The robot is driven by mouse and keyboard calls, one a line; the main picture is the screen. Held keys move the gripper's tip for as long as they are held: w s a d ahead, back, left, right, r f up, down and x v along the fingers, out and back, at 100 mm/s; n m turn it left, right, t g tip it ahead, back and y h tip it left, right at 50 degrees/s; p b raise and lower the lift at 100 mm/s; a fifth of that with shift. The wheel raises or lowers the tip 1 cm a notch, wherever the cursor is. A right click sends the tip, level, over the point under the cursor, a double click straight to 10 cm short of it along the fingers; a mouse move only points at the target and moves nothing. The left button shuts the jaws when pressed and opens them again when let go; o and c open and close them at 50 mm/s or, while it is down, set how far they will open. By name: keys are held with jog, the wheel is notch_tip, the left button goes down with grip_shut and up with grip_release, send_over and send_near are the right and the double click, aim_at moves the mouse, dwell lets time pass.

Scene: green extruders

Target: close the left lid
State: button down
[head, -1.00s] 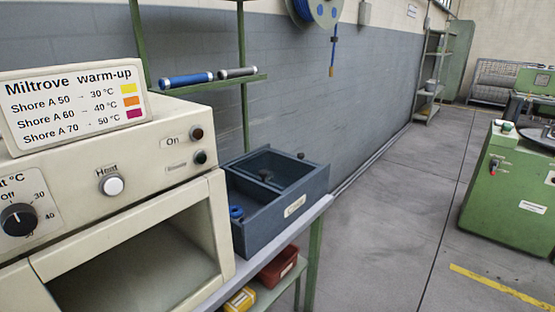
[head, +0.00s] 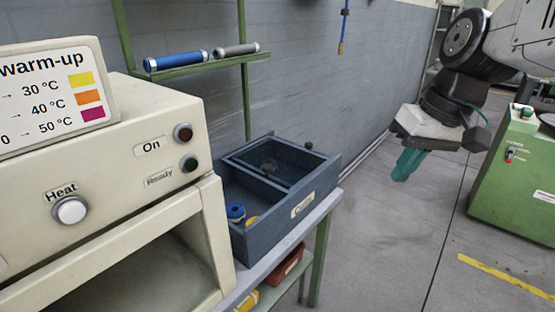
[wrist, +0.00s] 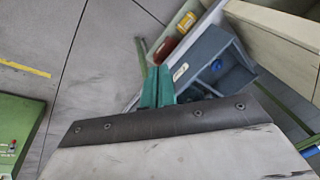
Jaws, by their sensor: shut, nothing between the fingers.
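A blue-grey box (head: 270,232) with a label on its front stands on the bench beside the warm-up machine. Its near left part is open from above, with a blue spool-like thing (head: 236,212) and something yellow inside. A dark recessed panel with a knob (head: 268,167) shows in the far part, and another dark knob (head: 308,146) shows at the far right rim. I cannot tell which panel is the left lid. My gripper (head: 402,166) has teal fingers, shut and empty, in the air right of the box. In the wrist view the fingers (wrist: 157,82) appear before the box (wrist: 205,55).
The cream machine (head: 140,150) stands close on the box's left. A green shelf (head: 205,65) with a blue and a grey roll is above it. A red bin (head: 288,266) sits below the bench. A green machine (head: 515,175) stands at right. The floor between is clear.

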jog(key=w+a+f+n+y, duration=0.1)
jog(key=w+a+f, duration=0.25)
jog(key=w, duration=0.65)
jog(key=w+a+f+n+y, duration=0.1)
jog(key=w+a+f+y, duration=0.1)
jog(key=w+a, duration=0.5)
jog(key=w+a+f+n+y, duration=0.1)
jog(key=w+a+f+n, duration=0.1)
jog(key=w, duration=1)
send_near(280, 175)
jog(key=w+a+f, duration=0.2)
jog(key=w, duration=0.1)
jog(key=shift+f, duration=0.3)
jog(key=a, duration=0.1)
jog(key=s+a, duration=0.1)
jog(key=shift+s+a+f, duration=0.1)
jog(key=shift+s+a, duration=0.15)
jog(key=shift+a, duration=0.15)
jog(key=shift+s+a+m, duration=0.15)
jog(key=shift+a+m, duration=0.1)
jog(key=shift+m, duration=0.05)
